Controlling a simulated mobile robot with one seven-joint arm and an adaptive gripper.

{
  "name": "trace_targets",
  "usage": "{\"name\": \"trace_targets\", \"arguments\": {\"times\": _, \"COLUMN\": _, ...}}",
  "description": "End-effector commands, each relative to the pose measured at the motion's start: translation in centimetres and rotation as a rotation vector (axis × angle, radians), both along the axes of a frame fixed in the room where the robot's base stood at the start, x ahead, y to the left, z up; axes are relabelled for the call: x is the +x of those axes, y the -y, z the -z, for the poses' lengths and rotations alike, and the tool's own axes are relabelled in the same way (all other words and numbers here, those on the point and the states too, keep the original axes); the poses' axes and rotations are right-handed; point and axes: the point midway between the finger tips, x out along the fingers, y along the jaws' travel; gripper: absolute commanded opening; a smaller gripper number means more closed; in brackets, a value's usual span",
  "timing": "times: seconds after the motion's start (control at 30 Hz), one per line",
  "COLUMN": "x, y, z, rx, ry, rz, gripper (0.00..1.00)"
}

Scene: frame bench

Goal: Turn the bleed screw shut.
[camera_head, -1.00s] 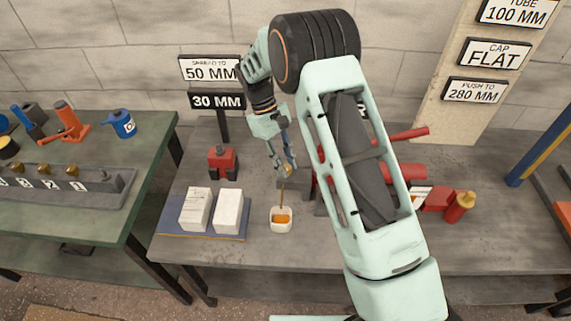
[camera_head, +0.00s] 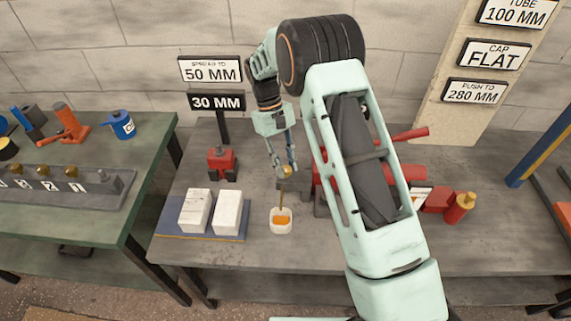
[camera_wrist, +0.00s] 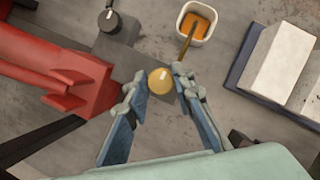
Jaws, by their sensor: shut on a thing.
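The bleed screw is a round brass knob (camera_wrist: 160,81) with a pale mark on its top, seen in the middle of the wrist view and small in the head view (camera_head: 286,172). My gripper (camera_wrist: 158,83) has its two fingers on either side of the knob and is shut on it. The knob sits at the end of a grey block (camera_wrist: 118,58) joined to a red tool body (camera_wrist: 45,70). A thin brown spout or tube (camera_wrist: 187,42) runs from near the knob to a white cup (camera_wrist: 208,12) holding orange fluid. My arm hides part of the red tool in the head view.
White boxes (camera_head: 228,213) lie on a blue mat left of the cup. A small red jack (camera_head: 222,162) and a 50 MM / 30 MM sign (camera_head: 211,70) stand behind. A dark knob (camera_wrist: 109,20) rises from the grey block. Red and yellow parts (camera_head: 459,207) lie at right.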

Motion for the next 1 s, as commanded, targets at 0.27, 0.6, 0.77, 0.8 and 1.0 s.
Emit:
{"name": "trace_targets", "arguments": {"times": 0.27, "x": 0.1, "y": 0.0, "z": 0.0, "rx": 0.0, "ry": 0.002, "rz": 0.0, "gripper": 0.4}}
{"name": "trace_targets", "arguments": {"times": 0.6, "x": 0.5, "y": -0.4, "z": -1.3, "rx": 0.002, "ry": 0.004, "rz": -0.001, "gripper": 0.4}}
{"name": "trace_targets", "arguments": {"times": 0.77, "x": 1.6, "y": -1.1, "z": -4.3, "rx": 0.003, "ry": 0.007, "rz": -0.002, "gripper": 0.4}}
{"name": "trace_targets", "arguments": {"times": 0.8, "x": 1.9, "y": -1.3, "z": -5.1, "rx": 0.003, "ry": 0.005, "rz": -0.001, "gripper": 0.4}}
{"name": "trace_targets", "arguments": {"times": 1.0, "x": 3.1, "y": -2.2, "z": -8.8, "rx": 0.002, "ry": 0.004, "rz": -0.001, "gripper": 0.4}}
